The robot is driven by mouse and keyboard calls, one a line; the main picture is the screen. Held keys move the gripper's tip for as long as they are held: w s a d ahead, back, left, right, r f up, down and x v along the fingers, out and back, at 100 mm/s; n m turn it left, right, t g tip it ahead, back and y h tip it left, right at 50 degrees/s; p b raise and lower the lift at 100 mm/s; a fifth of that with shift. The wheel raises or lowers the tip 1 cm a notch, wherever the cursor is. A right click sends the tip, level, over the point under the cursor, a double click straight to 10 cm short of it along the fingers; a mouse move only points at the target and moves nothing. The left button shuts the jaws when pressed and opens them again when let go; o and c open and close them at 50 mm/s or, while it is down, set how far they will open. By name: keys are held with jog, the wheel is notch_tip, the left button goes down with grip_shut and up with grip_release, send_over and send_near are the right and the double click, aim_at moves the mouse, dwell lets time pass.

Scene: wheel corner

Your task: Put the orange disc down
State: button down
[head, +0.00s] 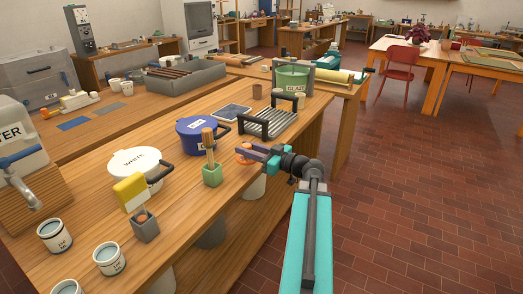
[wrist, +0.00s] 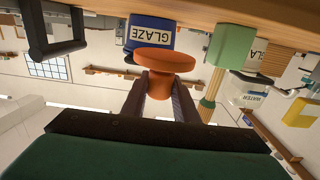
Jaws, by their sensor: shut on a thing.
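The orange disc (head: 243,148) is held at the end of my gripper (head: 249,151), close to the bench's right edge in the head view. In the wrist view the orange disc (wrist: 164,60) has a wide flat top and a narrower part below. The two dark fingers of my gripper (wrist: 160,84) are shut on that narrower part. Whether the disc touches the bench top is hard to tell. The wooden bench (head: 225,105) is beneath or beside it.
A green block with a wooden-handled tool (head: 212,173) stands just left of the disc. A blue glaze bucket (head: 196,136) is behind it. A dark-handled rack (head: 267,123) is on the far side. Bare bench lies between them. Red tiled floor (head: 410,200) is at right.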

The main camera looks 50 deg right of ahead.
jog(key=shift+w+d, duration=0.5)
jog(key=shift+d, duration=0.25)
jog(key=w+d, duration=0.1)
jog(key=d, duration=0.3)
jog(key=w+d+f+p, duration=0.1)
jog(key=w+d, duration=0.1)
jog(key=d, duration=0.2)
jog(key=w+d+p, duration=0.1)
jog(key=w+d, duration=0.1)
jog(key=d, duration=0.3)
jog(key=shift+f, duration=0.25)
jog(key=shift+f, duration=0.1)
jog(key=shift+f, duration=1.65)
jog(key=shift+f, duration=0.2)
jog(key=c, duration=1.4)
grip_release()
jog(key=shift+r, duration=0.2)
